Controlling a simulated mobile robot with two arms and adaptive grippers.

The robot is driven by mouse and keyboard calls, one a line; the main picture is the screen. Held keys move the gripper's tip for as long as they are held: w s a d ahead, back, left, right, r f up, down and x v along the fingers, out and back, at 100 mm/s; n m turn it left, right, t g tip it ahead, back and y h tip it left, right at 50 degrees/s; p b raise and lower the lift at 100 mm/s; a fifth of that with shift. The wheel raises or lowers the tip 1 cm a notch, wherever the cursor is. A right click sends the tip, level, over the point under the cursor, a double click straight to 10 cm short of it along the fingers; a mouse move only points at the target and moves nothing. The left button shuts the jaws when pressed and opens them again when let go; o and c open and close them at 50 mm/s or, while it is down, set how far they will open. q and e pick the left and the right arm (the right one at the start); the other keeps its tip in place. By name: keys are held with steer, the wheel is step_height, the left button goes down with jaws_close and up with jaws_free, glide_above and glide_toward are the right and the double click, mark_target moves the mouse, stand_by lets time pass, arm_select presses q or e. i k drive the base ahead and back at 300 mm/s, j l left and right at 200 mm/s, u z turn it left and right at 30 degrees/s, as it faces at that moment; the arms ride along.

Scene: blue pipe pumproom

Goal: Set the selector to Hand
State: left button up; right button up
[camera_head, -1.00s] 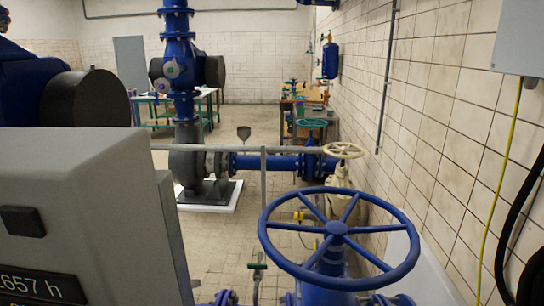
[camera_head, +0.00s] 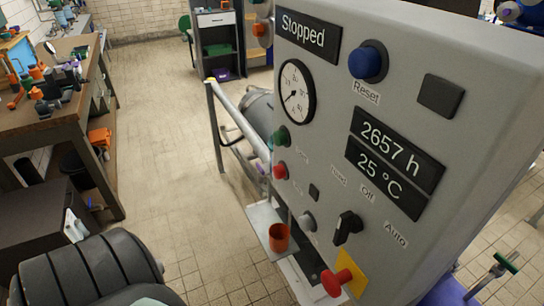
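The grey control panel (camera_head: 330,115) fills the right half of the view, seen at a slant. The selector (camera_head: 347,227) is a black knob low on its face. Labels around it read Hand (camera_head: 338,180), Off (camera_head: 367,193) and Auto (camera_head: 396,235); the Hand label is small and blurred. I cannot tell for sure which label the knob points to. The top display (camera_head: 308,36) reads Stopped. Neither of my grippers is in view.
A red mushroom button (camera_head: 336,281) on a yellow plate sits just below the selector. Green (camera_head: 281,137) and red (camera_head: 279,171) buttons are at the panel's left. A workbench (camera_head: 60,110) stands at the far left. A dark ribbed body (camera_head: 90,270) is at bottom left. Tiled floor between is clear.

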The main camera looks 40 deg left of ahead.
mark_target(348, 222)
steer(key=u, duration=0.7)
